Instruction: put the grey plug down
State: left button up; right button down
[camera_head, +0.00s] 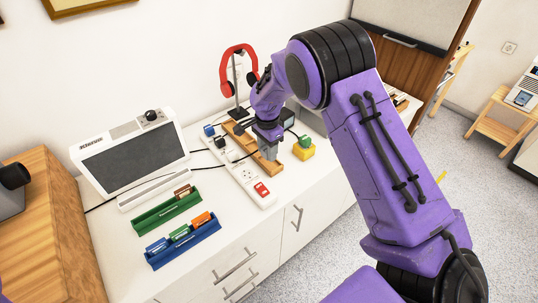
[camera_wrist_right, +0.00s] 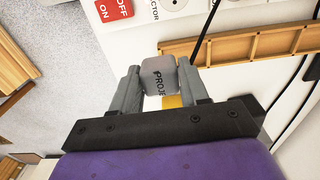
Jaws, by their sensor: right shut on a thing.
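The grey plug (camera_wrist_right: 158,75), with dark lettering that starts "PROJE", is between the fingers of my right gripper (camera_wrist_right: 160,68) in the right wrist view. The gripper is shut on it. In the head view my right gripper (camera_head: 269,140) is over the wooden rack (camera_head: 267,166) on the white cabinet top, and the plug is mostly hidden there. I cannot tell whether the plug touches anything below. In the wrist view the divided wooden rack (camera_wrist_right: 240,47) lies just beyond the plug. My left gripper is not in view.
A white power strip (camera_head: 243,173) with a red switch lies beside the rack. A yellow block (camera_head: 303,152) with a green plug is to the right. A red headset (camera_head: 233,60) on a stand is behind. Green (camera_head: 165,212) and blue (camera_head: 183,241) trays and a screen (camera_head: 135,160) are left. Cables cross the top.

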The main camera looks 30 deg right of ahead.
jog(key=w+d+f, duration=0.1)
jog(key=f, duration=0.1)
jog(key=w+d+f, duration=0.1)
jog(key=f, duration=0.1)
jog(key=w+d+f, duration=0.1)
jog(key=w+f, duration=0.1)
jog(key=shift+w+d+p, duration=0.1)
jog(key=shift+d+p, duration=0.1)
jog(key=shift+p, duration=0.2)
jog(key=f, duration=0.3)
jog(key=shift+w+d+f+p, duration=0.15)
jog(key=shift+w+f+p, duration=0.05)
jog(key=shift+f+p, duration=0.1)
jog(key=c, duration=0.8)
grip_release()
jog(key=shift+c, duration=0.2)
